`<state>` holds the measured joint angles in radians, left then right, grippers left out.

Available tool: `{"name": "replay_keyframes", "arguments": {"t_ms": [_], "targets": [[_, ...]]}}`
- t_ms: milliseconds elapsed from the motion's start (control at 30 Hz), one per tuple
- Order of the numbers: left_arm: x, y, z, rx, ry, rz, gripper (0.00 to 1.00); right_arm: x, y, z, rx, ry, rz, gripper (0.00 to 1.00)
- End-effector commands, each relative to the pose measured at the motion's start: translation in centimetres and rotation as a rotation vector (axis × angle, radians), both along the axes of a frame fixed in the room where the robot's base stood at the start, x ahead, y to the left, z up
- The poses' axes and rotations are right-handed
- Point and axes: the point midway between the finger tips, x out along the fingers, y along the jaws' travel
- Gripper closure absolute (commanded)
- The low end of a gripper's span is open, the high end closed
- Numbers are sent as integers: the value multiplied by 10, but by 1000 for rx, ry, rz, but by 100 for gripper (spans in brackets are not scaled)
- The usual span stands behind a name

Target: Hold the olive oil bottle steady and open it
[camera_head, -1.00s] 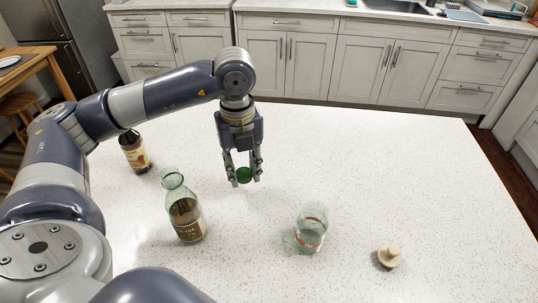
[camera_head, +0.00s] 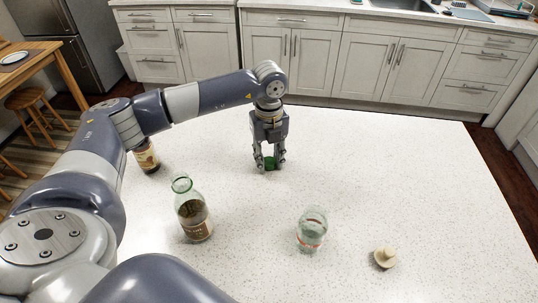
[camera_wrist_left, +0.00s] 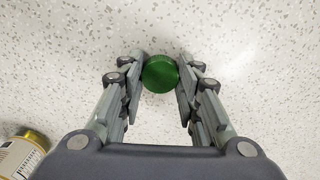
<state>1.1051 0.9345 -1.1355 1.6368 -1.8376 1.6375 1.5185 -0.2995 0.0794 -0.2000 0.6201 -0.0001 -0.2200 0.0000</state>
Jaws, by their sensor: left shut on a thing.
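The olive oil bottle (camera_head: 194,218) is green glass with a brown label and dark contents. It stands upright on the counter, left of centre in the head view, and its mouth shows no cap. My left gripper (camera_head: 269,164) is behind and to the right of the bottle, clear of it, pointing down. It is shut on a round green cap (camera_head: 271,162). The cap (camera_wrist_left: 160,74) also shows between the fingertips (camera_wrist_left: 160,76) in the left wrist view, over the speckled counter. I cannot tell whether the cap touches the counter. My right gripper is not in view.
A clear glass jar (camera_head: 311,232) stands front centre, with a pale stopper (camera_head: 384,258) to its right. A dark bottle (camera_head: 147,158) stands at the left, partly behind my arm. The white counter (camera_head: 400,170) is free at the right and back.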

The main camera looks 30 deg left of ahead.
Motion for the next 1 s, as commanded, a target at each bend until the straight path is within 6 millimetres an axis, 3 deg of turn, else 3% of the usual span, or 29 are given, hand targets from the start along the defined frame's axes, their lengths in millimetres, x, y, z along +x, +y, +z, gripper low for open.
{"name": "replay_keyframes", "arguments": {"t_ms": [333,367,433,767,867,1000], "targets": [[0,0,-6,0,0,-1,97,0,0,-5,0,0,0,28],[0,0,-4,0,0,-1,62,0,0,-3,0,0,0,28],[0,0,-4,0,0,-1,49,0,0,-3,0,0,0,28],[0,0,-3,0,0,-1,49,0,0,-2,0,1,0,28],[0,0,3,0,-1,0,49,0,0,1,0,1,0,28],[1,0,22,1,-6,-1,49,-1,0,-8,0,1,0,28]]}}
